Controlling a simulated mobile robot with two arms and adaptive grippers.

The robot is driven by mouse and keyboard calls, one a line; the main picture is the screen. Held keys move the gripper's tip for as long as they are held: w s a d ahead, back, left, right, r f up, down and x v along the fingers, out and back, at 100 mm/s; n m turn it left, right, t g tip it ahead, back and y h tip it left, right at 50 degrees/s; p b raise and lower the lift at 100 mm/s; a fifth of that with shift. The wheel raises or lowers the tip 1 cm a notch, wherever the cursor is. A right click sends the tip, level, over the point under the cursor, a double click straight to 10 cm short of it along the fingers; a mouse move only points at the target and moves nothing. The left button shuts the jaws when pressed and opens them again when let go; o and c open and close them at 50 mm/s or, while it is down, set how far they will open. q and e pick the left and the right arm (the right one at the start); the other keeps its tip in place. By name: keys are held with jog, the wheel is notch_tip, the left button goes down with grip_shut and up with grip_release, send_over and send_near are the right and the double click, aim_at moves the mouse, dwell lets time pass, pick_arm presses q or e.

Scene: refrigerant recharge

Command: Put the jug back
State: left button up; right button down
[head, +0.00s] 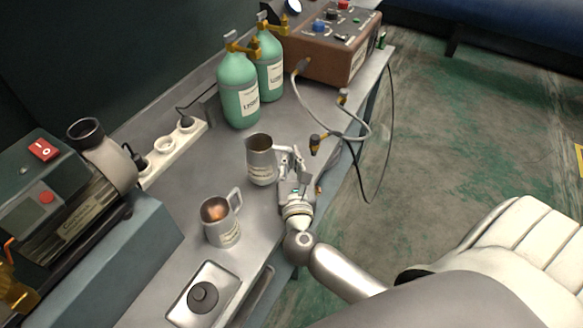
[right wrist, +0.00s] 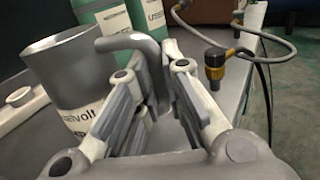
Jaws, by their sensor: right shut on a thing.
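A grey metal jug (head: 261,163) with a white label and an open, empty-looking top is upright over the middle of the workbench. My right gripper (head: 292,168) is at its right side, with its fingers closed around the jug's handle. In the right wrist view the jug (right wrist: 70,75) stands left of my fingers, and its handle (right wrist: 130,50) runs between them. I cannot tell whether its base touches the bench. A second jug (head: 222,222), with a copper-coloured inside, stands nearer on the bench. My left gripper is not in view.
Two green bottles (head: 238,92) and a brown control box (head: 325,48) stand at the back of the bench (head: 205,165). A pump (head: 75,190), a socket strip (head: 165,150) and a tray with a dark knob (head: 180,306) are at left and front.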

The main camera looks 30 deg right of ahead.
aim_at(292, 168)
jog(key=f, duration=0.3)
jog(key=shift+w+d+f, duration=0.15)
jog(key=shift+w, duration=0.05)
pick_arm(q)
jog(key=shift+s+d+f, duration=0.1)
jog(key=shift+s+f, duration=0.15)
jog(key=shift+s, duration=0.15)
pick_arm(e)
jog(key=shift+f, duration=0.1)
jog(key=shift+f+b, duration=0.15)
jog(key=shift+b, duration=0.15)
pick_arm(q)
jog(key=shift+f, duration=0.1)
pick_arm(e)
jog(key=c, duration=1.5)
grip_release()
jog(key=shift+c, duration=0.2)
